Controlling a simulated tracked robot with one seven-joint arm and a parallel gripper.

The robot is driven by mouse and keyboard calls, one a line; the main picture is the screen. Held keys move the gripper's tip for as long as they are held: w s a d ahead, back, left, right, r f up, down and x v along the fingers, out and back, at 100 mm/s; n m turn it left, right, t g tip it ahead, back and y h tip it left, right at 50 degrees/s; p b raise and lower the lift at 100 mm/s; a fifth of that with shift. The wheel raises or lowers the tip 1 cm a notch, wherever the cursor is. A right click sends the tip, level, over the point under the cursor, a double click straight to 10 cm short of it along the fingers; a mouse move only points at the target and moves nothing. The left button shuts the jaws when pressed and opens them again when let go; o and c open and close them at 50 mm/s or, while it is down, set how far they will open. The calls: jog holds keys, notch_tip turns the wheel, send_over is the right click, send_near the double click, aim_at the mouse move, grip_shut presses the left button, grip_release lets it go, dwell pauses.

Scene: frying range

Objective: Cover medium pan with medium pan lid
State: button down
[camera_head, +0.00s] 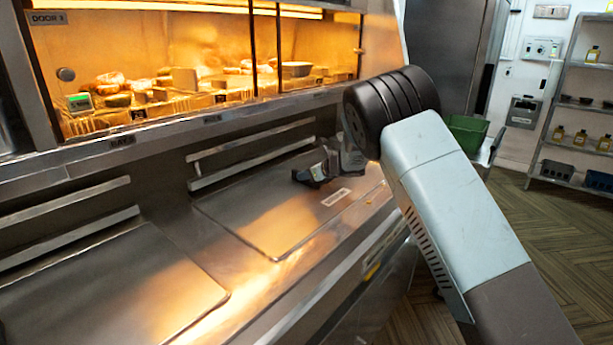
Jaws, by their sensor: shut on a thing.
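A flat rectangular steel lid (270,220), which I take to be the medium pan lid, lies on the range top at the middle of the view. It has a small white label on its right part. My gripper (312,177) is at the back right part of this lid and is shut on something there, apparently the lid. The fingertips are small and dark, so the exact grip point is unclear. No open pan shows; a pan under the lid would be hidden. My arm hides the area on the right.
A second flat steel lid (110,290) lies at the lower left. Behind the range top stands a lit warming cabinet (200,60) with food inside. A green bin (467,132) and a shelf rack (580,100) stand at the right. The wooden floor is open there.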

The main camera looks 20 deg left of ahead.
jog(key=shift+s+f, duration=0.2)
jog(key=shift+f, duration=0.35)
jog(key=c, duration=0.8)
grip_release()
jog(key=shift+f, duration=0.15)
jog(key=shift+o, duration=0.2)
jog(key=shift+w+r, duration=0.15)
jog(key=shift+r, duration=3.7)
jog(key=s+d, duration=0.3)
jog(key=d, duration=0.4)
jog(key=s+d+r, duration=0.1)
jog(key=s+d, duration=0.2)
jog(key=d, duration=0.4)
jog(key=shift+d, duration=0.35)
